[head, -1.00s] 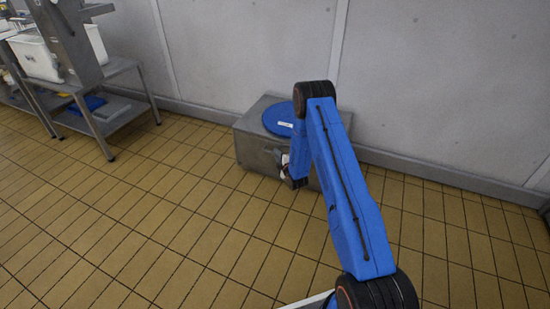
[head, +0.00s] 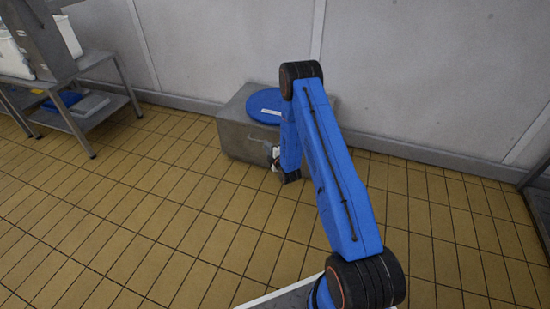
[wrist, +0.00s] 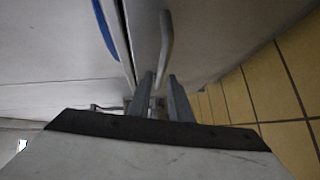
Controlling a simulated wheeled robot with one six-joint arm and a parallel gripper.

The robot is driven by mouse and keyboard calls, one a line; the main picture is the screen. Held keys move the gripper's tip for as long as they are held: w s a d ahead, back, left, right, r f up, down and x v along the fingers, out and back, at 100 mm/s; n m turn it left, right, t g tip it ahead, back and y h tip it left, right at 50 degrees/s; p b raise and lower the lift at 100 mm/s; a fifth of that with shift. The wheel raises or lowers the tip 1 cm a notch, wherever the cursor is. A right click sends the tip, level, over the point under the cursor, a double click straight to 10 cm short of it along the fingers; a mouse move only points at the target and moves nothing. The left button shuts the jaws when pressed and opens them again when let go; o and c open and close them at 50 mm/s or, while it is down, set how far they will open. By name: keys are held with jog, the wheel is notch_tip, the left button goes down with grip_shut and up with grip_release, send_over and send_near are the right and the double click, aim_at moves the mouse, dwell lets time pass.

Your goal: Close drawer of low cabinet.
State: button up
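The low cabinet (head: 237,128) is a grey metal box against the wall, with a round blue lid (head: 266,105) on top. In the wrist view its front panel (wrist: 215,40) carries a bar handle (wrist: 166,42). A narrow dark gap runs between this panel and the cabinet's top; I cannot tell how far the drawer stands out. My gripper (wrist: 163,80) is at the front, its two grey fingers apart, with the near end of the handle appearing between them. I cannot tell whether they touch it.
A metal table (head: 100,62) with a lower shelf stands at the left, holding a blue item (head: 62,101). Dark metal legs (head: 538,195) show at the right edge. The tiled floor (head: 130,210) in front and left of the cabinet is clear.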

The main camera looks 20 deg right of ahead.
jog(key=s+r, duration=0.1)
jog(key=s, duration=1)
jog(key=shift+s+d+r, duration=0.15)
jog(key=shift+d+r, duration=0.1)
jog(key=shift+d, duration=0.1)
